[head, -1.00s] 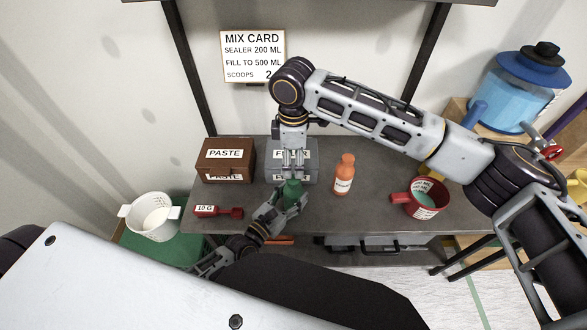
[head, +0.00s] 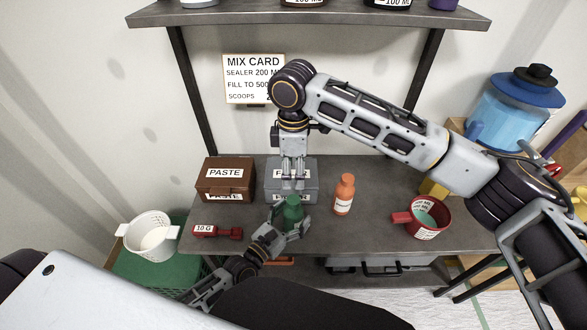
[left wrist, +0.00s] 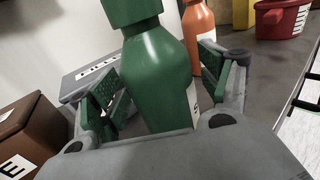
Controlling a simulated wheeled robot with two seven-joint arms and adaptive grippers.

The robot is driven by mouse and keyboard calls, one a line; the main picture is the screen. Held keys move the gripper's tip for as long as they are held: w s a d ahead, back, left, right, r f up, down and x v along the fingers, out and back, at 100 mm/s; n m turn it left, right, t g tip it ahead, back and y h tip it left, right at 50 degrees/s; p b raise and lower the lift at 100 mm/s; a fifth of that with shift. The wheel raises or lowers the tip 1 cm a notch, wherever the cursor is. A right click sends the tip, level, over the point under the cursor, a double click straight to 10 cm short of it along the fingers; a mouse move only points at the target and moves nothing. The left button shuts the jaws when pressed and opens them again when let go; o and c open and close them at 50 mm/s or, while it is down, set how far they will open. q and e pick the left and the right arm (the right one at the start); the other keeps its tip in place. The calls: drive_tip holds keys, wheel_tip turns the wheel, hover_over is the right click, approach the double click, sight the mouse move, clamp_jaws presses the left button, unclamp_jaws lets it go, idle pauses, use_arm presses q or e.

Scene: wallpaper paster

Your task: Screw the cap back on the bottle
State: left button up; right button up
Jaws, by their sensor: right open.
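The green bottle (head: 292,213) stands upright on the grey table, in front of the grey box. In the left wrist view the bottle (left wrist: 158,75) has a wide green cap (left wrist: 132,10) on its neck, cut off by the top edge; how tightly it sits cannot be told. My right gripper (head: 293,184) points down, open and empty, just above the bottle's top.
Behind stand a brown PASTE box (head: 227,182) and a grey box (head: 277,183). An orange bottle (head: 344,196) and red measuring cup (head: 427,217) are to the right. A red 10 G scoop (head: 217,231) lies left. A white bucket (head: 150,240) is beyond the left edge.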

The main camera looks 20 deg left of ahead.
use_arm(q)
drive_tip(key=shift+s, duration=0.15)
drive_tip(key=v, duration=1.1)
drive_tip(key=shift+s+a, duration=0.25)
drive_tip(key=shift+s, duration=0.05)
idle(0.4)
idle(0.6)
